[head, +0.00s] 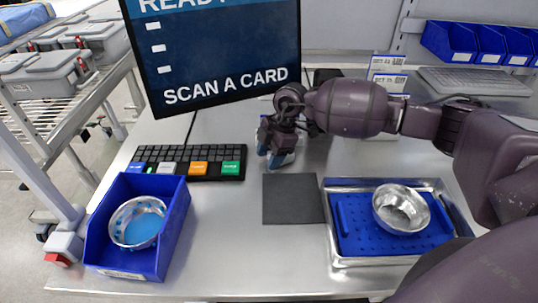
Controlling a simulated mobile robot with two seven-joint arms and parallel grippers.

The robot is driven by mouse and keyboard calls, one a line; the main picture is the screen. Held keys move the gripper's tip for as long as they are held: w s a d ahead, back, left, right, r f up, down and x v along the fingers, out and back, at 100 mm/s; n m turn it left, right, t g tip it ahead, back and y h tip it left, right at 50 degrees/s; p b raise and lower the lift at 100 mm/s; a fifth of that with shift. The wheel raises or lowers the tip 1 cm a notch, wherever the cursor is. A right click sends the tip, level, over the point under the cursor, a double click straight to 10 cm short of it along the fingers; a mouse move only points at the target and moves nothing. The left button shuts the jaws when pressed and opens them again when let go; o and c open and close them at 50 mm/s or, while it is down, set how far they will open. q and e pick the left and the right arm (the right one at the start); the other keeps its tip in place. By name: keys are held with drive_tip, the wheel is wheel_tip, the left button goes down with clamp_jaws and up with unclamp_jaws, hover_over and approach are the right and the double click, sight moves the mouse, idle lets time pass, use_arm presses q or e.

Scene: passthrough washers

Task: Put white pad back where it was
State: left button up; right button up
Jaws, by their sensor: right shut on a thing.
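My right gripper (278,150) reaches in from the right, pointing down near the base of the monitor, just behind the dark grey mat. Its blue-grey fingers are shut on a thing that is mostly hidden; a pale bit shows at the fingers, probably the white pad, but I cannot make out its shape. No other white pad is clearly visible on the table. My left gripper is not in view.
The dark grey mat (292,206) lies bare. A blue bin (178,240) with a bowl is at left, a metal tray (334,252) with a blue liner and steel bowl (401,208) at right. The keyboard (190,163) and monitor (215,50) stand behind.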

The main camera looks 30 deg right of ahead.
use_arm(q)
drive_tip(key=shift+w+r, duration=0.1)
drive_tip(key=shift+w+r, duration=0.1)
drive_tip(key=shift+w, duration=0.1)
use_arm(e)
drive_tip(key=o, duration=1.2)
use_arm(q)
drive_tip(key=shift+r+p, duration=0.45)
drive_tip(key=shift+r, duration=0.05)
use_arm(e)
drive_tip(key=v, duration=1.2)
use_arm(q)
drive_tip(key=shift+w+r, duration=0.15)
use_arm(e)
drive_tip(key=shift+r, duration=0.1)
